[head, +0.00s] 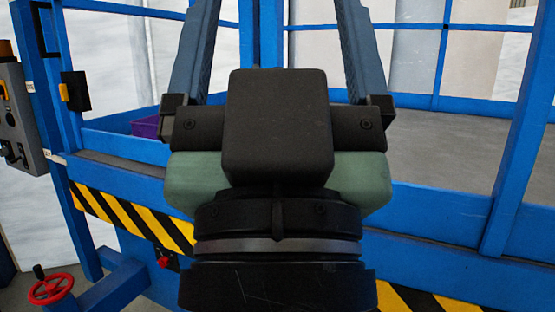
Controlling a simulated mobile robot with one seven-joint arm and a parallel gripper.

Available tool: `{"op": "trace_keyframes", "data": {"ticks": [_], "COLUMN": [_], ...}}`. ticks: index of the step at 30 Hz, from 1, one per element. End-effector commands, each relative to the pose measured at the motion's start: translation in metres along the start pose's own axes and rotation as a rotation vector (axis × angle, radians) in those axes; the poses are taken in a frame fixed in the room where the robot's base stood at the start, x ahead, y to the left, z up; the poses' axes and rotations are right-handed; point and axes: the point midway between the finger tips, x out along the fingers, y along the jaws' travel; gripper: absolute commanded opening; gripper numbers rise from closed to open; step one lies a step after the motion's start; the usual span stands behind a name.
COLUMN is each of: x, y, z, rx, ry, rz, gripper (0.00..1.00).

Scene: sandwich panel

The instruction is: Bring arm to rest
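My gripper (278,20) fills the middle of the head view, seen from behind. Its two grey-blue fingers stand wide apart and point up and away from the camera. Their tips run out of the top of the frame. Nothing shows held between the visible parts of the fingers; a blue post shows in the background there. My dark wrist hides the middle of the scene below.
A blue frame (435,207) with a yellow-black striped edge (130,215) spans the view. A grey control box (18,118) is at left, a red handwheel (50,289) at bottom left. A purple container (146,127) is behind the frame. A grey surface (450,145) at right looks clear.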

Motion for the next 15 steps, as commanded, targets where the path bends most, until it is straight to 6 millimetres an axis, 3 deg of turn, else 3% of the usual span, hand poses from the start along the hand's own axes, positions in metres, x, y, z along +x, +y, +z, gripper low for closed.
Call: {"op": "trace_keyframes", "data": {"ticks": [1,15], "x": [0.024,0.130], "y": [0.000,-0.001], "z": [-0.023,-0.122], "rx": [0.000,0.001], "ry": [0.000,-0.001], "rz": [0.000,-0.002], "gripper": [0.90,0.90]}}
